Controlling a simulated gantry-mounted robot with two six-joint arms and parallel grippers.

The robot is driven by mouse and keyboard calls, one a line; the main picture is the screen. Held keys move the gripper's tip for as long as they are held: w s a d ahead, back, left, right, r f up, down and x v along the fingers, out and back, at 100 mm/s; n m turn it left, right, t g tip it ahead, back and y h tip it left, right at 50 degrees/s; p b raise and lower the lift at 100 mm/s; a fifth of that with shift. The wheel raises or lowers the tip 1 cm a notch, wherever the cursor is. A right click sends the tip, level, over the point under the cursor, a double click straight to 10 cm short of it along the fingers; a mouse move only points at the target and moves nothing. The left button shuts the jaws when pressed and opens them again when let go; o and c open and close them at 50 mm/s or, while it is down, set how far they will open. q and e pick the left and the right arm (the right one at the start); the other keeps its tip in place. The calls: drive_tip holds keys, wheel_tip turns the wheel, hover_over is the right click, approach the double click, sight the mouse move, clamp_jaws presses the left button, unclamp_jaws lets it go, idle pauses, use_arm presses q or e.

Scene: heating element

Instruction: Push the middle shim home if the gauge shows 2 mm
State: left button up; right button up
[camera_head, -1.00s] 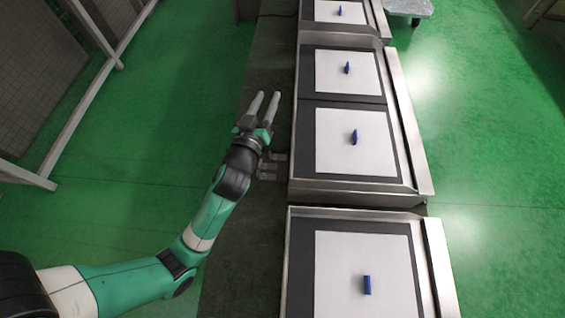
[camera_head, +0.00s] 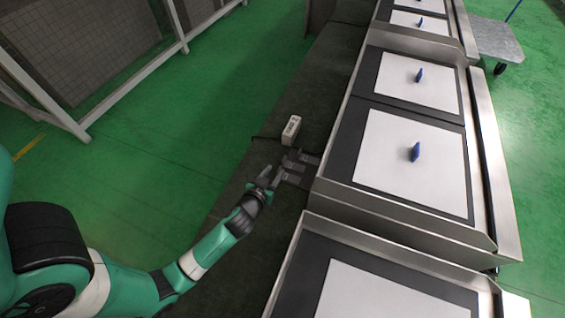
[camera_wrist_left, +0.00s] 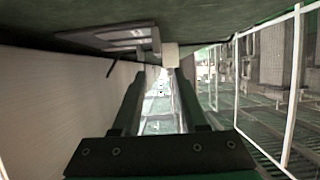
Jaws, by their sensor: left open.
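A small white box (camera_head: 291,130), likely the gauge, stands on the dark bench strip. Its dark face marking is too small to read. Just below it in the head view lie several grey flat pieces (camera_head: 297,168), likely the shims and their seat; I cannot tell how far each one is pushed in. My left gripper (camera_head: 270,176) is open and empty, just left of these pieces; whether it touches them is unclear. In the left wrist view the open fingers (camera_wrist_left: 159,85) point toward a pale block (camera_wrist_left: 170,56), with a metal plate (camera_wrist_left: 110,38) at upper left. My right gripper is out of view.
Steel-edged trays with white sheets (camera_head: 389,178) and blue pieces (camera_head: 415,152) run along the right of the dark bench strip (camera_head: 318,85). A cart (camera_head: 495,42) stands at the far right. Green floor (camera_head: 190,130) lies open on the left.

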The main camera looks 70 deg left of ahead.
sight(284, 158)
use_arm(q)
drive_tip(key=b+x, duration=0.2)
drive_tip(key=x, duration=0.5)
drive_tip(key=shift+w+f, duration=0.1)
drive_tip(key=shift+w, duration=0.1)
drive_tip(key=shift+w+a+f+b, duration=0.15)
drive_tip(key=shift+w+a+b, duration=0.2)
drive_tip(key=shift+w+a, duration=0.05)
clamp_jaws()
idle(0.6)
